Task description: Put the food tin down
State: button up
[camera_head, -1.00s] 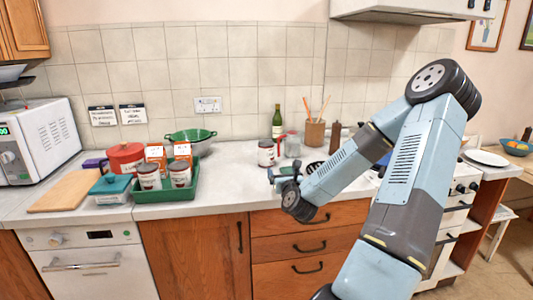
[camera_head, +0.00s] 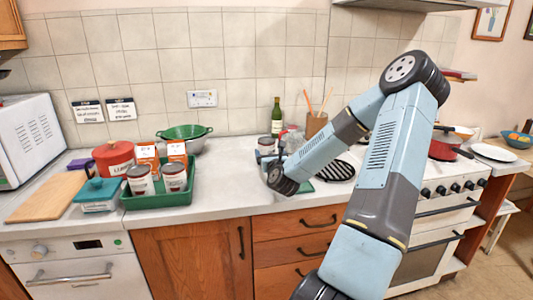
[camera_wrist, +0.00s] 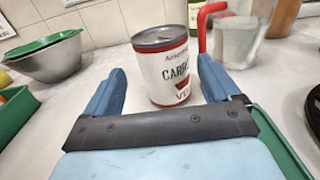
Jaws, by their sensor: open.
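A food tin with a white and red label (camera_wrist: 172,72) stands upright on the worktop in the wrist view. In the head view its upper part (camera_head: 266,143) shows behind my gripper (camera_head: 268,160). My gripper (camera_wrist: 160,68) is open in the wrist view, with one blue finger on each side of the tin's lower part. The tin looks a little ahead of the fingers, and I see no clear contact. Two similar tins (camera_head: 140,181) stand in a green tray (camera_head: 158,201) at the left.
A glass jug with a red handle (camera_wrist: 240,38) stands close right of the tin. A green colander in a metal bowl (camera_wrist: 48,56) is at the left. A green bottle (camera_head: 277,115) and a utensil pot (camera_head: 316,124) stand behind. Bare worktop (camera_head: 225,180) lies left of my gripper.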

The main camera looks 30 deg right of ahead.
aim_at(267, 140)
jog(key=shift+x, duration=3.5)
jog(key=shift+d+f, duration=0.1)
jog(key=shift+d, duration=0.05)
jog(key=shift+c, duration=0.2)
jog(key=c, duration=1)
jog(key=shift+c, duration=0.9)
jog(key=shift+r, duration=0.25)
jog(key=r, duration=0.3)
jog(key=shift+s+r, duration=0.15)
jog(key=shift+s, duration=0.1)
jog(key=s+a+r, duration=0.5)
jog(key=s+r, duration=0.4)
jog(key=s, duration=0.3)
jog(key=shift+s+r, duration=0.15)
jog(key=shift+s, duration=0.2)
